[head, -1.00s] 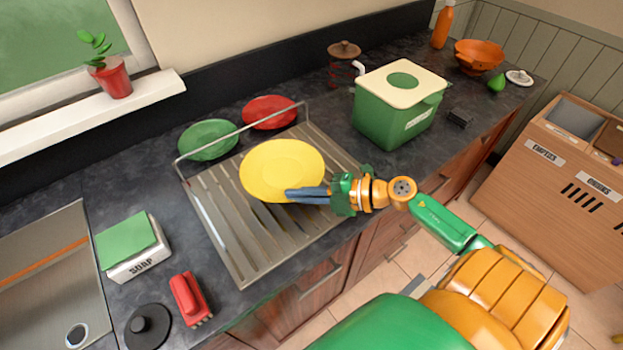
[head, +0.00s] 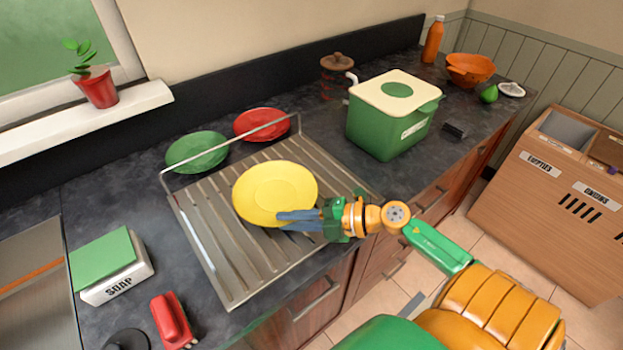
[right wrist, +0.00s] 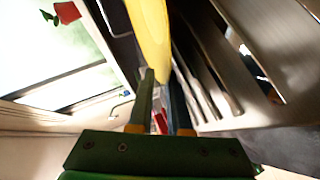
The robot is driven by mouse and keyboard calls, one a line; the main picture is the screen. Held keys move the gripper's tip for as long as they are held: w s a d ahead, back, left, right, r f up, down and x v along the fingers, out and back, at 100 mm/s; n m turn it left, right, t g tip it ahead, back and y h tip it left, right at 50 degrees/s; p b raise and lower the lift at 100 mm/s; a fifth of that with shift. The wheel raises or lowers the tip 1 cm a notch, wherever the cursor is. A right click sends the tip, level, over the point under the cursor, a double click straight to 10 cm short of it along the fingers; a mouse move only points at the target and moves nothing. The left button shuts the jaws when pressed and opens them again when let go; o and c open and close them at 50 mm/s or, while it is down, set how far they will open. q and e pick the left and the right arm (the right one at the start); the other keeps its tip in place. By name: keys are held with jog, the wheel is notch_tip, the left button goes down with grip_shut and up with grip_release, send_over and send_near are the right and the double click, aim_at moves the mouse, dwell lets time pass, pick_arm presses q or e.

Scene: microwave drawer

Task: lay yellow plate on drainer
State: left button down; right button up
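The yellow plate (head: 272,188) lies over the ribbed metal drainer (head: 215,235), near its middle; I cannot tell whether its whole underside touches the ribs. My right gripper (head: 290,219) is at the plate's near right edge, with its two blue fingers spread apart. In the right wrist view the plate (right wrist: 152,35) shows edge-on, its rim reaching between the tips of the open fingers (right wrist: 160,95). One finger overlaps the plate in the head view. My left gripper is not in view.
A green plate (head: 196,152) and a red plate (head: 261,124) lie behind the drainer's wire rail. A green bin with a cream lid (head: 392,118) stands to the right.

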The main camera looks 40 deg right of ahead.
jog(key=shift+s+d, duration=0.15)
jog(key=shift+d, duration=0.15)
jog(key=b+v, duration=0.1)
jog(key=v, duration=0.9)
jog(key=shift+s+d+r, duration=0.1)
jog(key=shift+s+d, duration=0.05)
jog(key=shift+s, duration=0.05)
jog(key=shift+s+d+r, duration=0.25)
jog(key=shift+s+d, duration=0.1)
